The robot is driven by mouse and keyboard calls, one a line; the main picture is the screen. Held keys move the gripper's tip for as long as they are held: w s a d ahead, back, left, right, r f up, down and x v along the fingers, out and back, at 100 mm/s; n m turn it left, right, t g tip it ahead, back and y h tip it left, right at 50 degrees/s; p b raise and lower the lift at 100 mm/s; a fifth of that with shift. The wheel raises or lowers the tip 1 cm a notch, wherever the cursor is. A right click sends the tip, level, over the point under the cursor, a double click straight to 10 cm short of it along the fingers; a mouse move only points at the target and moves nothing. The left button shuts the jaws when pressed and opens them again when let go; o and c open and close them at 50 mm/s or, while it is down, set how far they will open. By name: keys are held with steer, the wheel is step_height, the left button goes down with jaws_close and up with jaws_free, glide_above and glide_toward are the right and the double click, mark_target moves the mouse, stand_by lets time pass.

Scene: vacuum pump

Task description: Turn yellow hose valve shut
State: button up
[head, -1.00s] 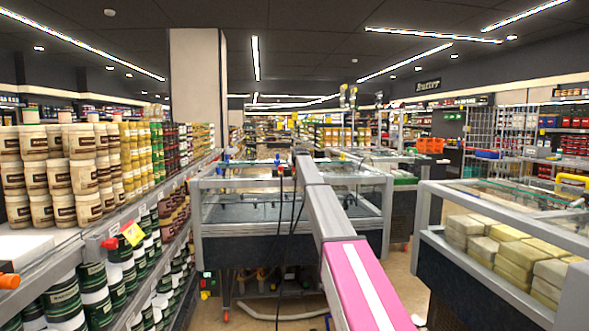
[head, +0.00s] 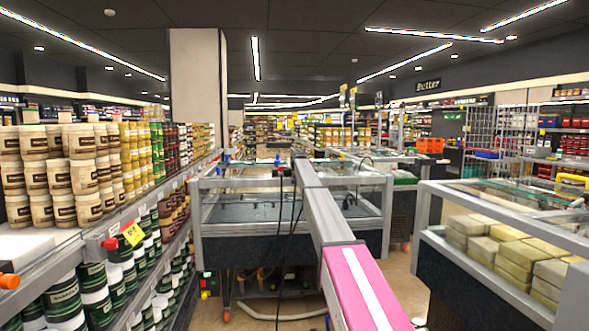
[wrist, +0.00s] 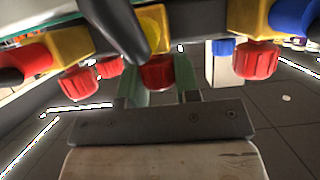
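In the wrist view, several valves with yellow bodies and red knobs run across the top. A middle red knob (wrist: 157,72) sits under a yellow body (wrist: 153,25), with a dark hose crossing in front. A left red knob (wrist: 78,83) and a right red knob (wrist: 256,60) flank it; the right valve has a blue part beside it. I cannot tell which one is the yellow hose valve. My gripper (wrist: 160,85) has its two fingers apart, one on each side of the middle knob. I cannot tell whether they touch it.
In the head view, a glass-topped freezer (head: 290,245) stands ahead, with dark cables hanging over its front. Shelves of jars (head: 75,170) line the left. Another freezer with pale packages (head: 515,255) stands at the right, with open floor (head: 408,275) between the freezers.

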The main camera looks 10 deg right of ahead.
steer(key=shift+a+m+g+h, duration=0.1)
steer(key=shift+m+g+h, duration=0.3)
steer(key=shift+m+h, duration=1.9)
steer(key=shift+h, duration=0.3)
steer(key=o, duration=0.9)
steer(key=shift+o, duration=0.2)
steer(key=shift+n+t+y, duration=0.3)
steer(key=shift+n+y, duration=1.8)
steer(key=shift+y, duration=0.3)
